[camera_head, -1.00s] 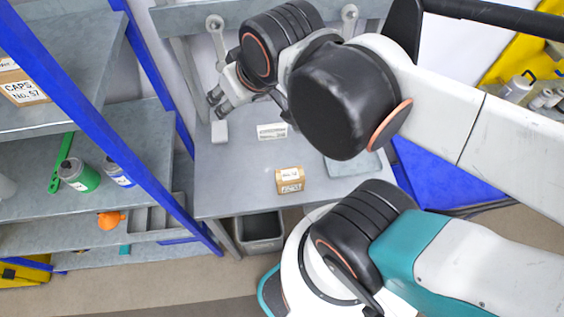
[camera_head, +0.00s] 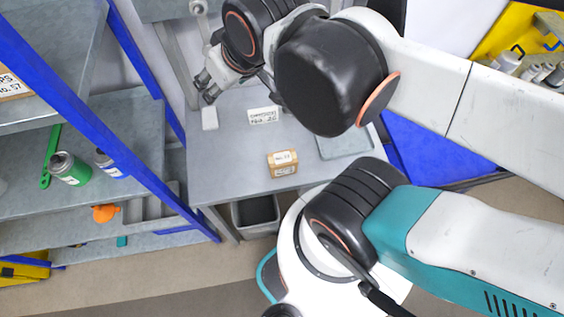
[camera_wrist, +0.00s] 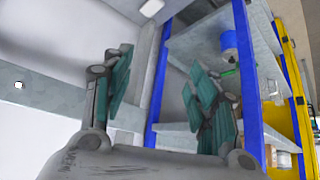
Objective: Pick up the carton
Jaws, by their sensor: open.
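A small brown carton (camera_head: 283,168) with a white label on top stands on the grey table (camera_head: 230,165), near its front edge. Another brown carton with a white label (camera_head: 12,85) is partly cut off at the left edge, on the upper shelf. My gripper (camera_head: 207,91) is above the left part of the table, close to a small white block, apart from both cartons. In the wrist view my gripper (camera_wrist: 162,80) has its teal-padded fingers spread wide with nothing between them. That view faces the shelving, and the table carton is not visible there.
A white label plate (camera_head: 263,115), the white block (camera_head: 209,118) and a flat grey tray (camera_head: 342,145) are on the table. A dark bin (camera_head: 256,214) stands below its front. Blue-posted shelving (camera_head: 130,120) with cans (camera_head: 70,168) is at left. Table space around the carton is clear.

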